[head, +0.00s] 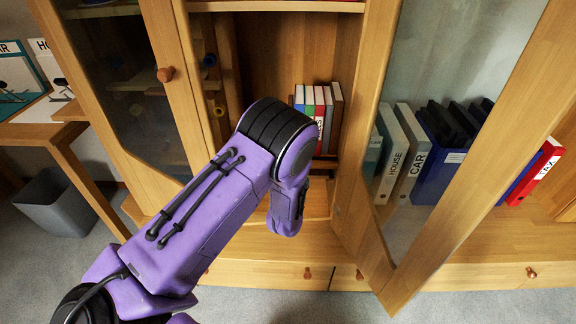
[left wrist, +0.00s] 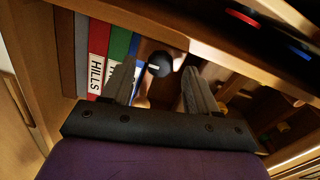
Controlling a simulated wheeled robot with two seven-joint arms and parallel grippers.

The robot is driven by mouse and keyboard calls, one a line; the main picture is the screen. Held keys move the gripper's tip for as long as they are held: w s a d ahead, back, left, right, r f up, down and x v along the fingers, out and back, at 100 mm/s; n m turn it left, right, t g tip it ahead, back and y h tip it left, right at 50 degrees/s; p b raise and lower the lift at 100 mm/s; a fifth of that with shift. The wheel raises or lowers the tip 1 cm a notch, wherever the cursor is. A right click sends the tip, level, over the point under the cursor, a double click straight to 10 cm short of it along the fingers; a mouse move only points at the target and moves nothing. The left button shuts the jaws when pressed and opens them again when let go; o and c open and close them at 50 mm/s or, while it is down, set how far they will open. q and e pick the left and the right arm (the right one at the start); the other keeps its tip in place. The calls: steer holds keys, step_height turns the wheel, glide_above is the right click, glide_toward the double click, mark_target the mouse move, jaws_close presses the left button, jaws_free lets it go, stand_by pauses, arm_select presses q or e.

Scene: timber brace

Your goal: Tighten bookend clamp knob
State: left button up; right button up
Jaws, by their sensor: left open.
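A round black knob (left wrist: 159,64) with a small light mark shows in the left wrist view, beside a row of upright books. My left gripper (left wrist: 157,72) is open, with one finger on each side of the knob in the picture. Gaps show between the knob and both fingers, and I cannot tell whether the tips reach its depth. The books (left wrist: 98,55) include a red one marked HILLS, a green one and a blue one. In the head view the books (head: 319,105) stand inside the cabinet, while my purple left arm hides the fingers and knob. My right gripper is not in view.
The cabinet's left glass door (head: 172,95) and right glass door (head: 452,130) flank my left arm. Binders (head: 392,155) marked HOUSE and CAR show through the right door. A shelf board (left wrist: 215,50) runs close above the knob. A grey bin (head: 60,205) stands at left.

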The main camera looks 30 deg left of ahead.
arm_select(q)
steer(key=v, duration=0.9)
steer(key=shift+s+d+p, duration=0.25)
steer(key=shift+s+p, duration=0.05)
steer(key=shift+s, duration=0.05)
steer(key=s+f+m+g+h, duration=0.2)
steer(key=s+f+g+h, duration=0.25)
steer(key=s+f, duration=0.6)
steer(key=s+d+f+g+h, duration=0.1)
steer(key=s+f+g, duration=0.35)
steer(key=s, duration=0.35)
steer(key=s+f+g+h, duration=0.1)
steer(key=s+f+g, duration=0.2)
steer(key=s+f, duration=0.35)
steer(key=a+r+p+v, duration=0.1)
steer(key=a+p+v, duration=0.2)
steer(key=p+v, duration=1)
steer(key=shift+r+y, duration=0.35)
